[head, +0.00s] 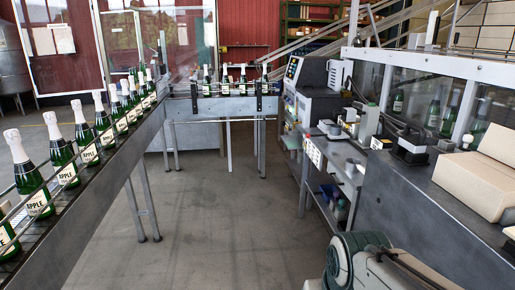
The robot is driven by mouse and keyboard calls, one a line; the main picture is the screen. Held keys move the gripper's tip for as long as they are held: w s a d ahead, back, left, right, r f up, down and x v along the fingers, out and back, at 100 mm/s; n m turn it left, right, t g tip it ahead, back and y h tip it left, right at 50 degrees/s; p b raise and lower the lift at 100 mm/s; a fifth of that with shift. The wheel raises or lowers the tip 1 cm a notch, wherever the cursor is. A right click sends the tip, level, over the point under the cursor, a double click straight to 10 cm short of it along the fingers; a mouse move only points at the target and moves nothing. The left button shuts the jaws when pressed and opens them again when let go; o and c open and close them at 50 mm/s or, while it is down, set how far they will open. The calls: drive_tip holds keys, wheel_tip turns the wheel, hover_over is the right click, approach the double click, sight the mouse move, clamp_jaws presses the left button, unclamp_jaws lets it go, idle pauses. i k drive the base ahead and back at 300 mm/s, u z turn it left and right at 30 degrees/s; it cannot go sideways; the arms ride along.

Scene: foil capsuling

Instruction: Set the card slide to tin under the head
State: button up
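I cannot make out the card slide or its setting for certain at this size. A small white card with dark marks (313,153) is on the front edge of the low grey bench (345,152), right of centre. Behind it stands a grey machine with a tilted screen (293,68) and a cylindrical part (338,73) at its right side. I cannot tell whether that part is the head. Small fixtures (409,146) stand on the grey counter at the right. My gripper is not in view; part of my own body shows at the bottom right.
A conveyor (100,180) with several green foil-topped bottles (60,150) runs along the left and joins a back conveyor (225,107). A beige box (480,172) sits on the right counter (410,205), near a glass guard (425,95). The concrete floor (220,220) between is clear.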

sight(324, 124)
drive_tip(key=i, duration=3.85)
drive_tip(key=z, duration=1.55)
